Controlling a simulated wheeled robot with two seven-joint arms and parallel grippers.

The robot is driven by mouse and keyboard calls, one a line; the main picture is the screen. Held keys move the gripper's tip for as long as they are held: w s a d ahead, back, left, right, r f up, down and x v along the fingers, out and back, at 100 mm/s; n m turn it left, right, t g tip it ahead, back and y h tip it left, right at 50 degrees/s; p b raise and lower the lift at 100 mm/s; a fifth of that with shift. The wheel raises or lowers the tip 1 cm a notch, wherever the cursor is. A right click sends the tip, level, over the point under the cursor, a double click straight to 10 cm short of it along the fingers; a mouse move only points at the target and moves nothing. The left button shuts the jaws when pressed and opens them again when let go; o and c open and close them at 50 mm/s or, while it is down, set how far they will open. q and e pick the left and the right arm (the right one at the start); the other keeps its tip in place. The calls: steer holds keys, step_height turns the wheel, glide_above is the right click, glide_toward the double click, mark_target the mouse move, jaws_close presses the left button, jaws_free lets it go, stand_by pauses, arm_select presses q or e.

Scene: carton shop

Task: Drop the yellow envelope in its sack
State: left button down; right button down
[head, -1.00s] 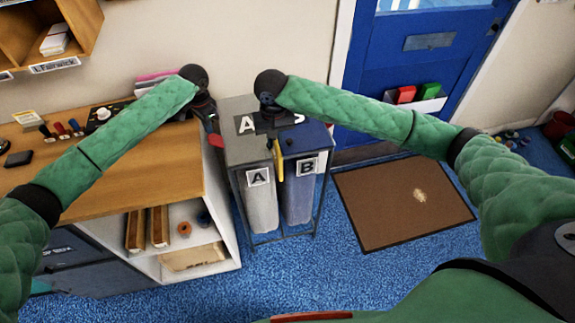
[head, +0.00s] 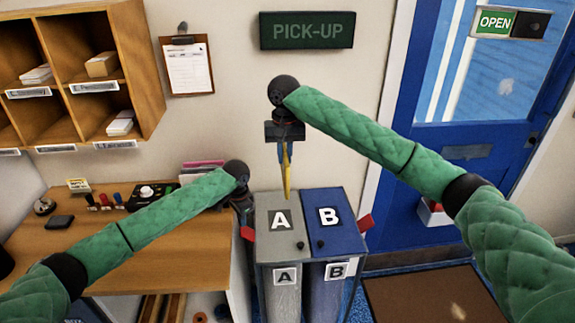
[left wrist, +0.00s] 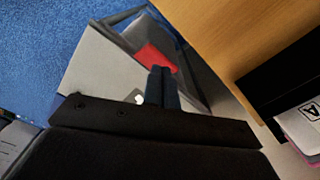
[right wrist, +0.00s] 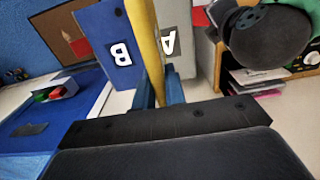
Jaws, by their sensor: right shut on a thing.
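The yellow envelope (head: 287,180) is seen nearly edge-on and hangs from my right gripper (head: 286,150), which is shut on it. It also shows as a yellow strip in the right wrist view (right wrist: 145,45). It is above the back of the two sacks, apart from them. The grey lid marked A (head: 278,236) and blue lid marked B (head: 332,232) look closed over the grey sack A (head: 285,302) and blue sack B (head: 338,300). My left gripper (left wrist: 160,70) is shut beside lid A's red tab (left wrist: 154,57); whether they touch is unclear.
A wooden counter (head: 165,262) with stamps and pink papers stands left of the sack stand. Pigeonholes (head: 90,70) and a clipboard (head: 188,65) hang on the wall. A blue door (head: 450,150) and brown mat (head: 430,300) are at the right.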

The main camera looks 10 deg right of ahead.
mark_target(243, 230)
steer(key=shift+w+f, duration=0.45)
steer(key=shift+w, duration=0.35)
steer(key=shift+w+f, duration=0.5)
steer(key=shift+w, duration=0.25)
steer(key=shift+w+f, duration=0.45)
steer(key=shift+w, duration=0.35)
arm_select(q)
steer(key=shift+f, duration=0.25)
stand_by(0.3)
steer(key=shift+f, duration=0.7)
steer(key=shift+s+f, duration=0.1)
steer(key=shift+f, duration=0.55)
arm_select(e)
steer(key=shift+s+a, duration=0.1)
arm_select(q)
steer(key=shift+d+f, duration=0.1)
steer(key=shift+f, duration=2.05)
arm_select(e)
step_height(243, 230, down, 12)
stand_by(0.8)
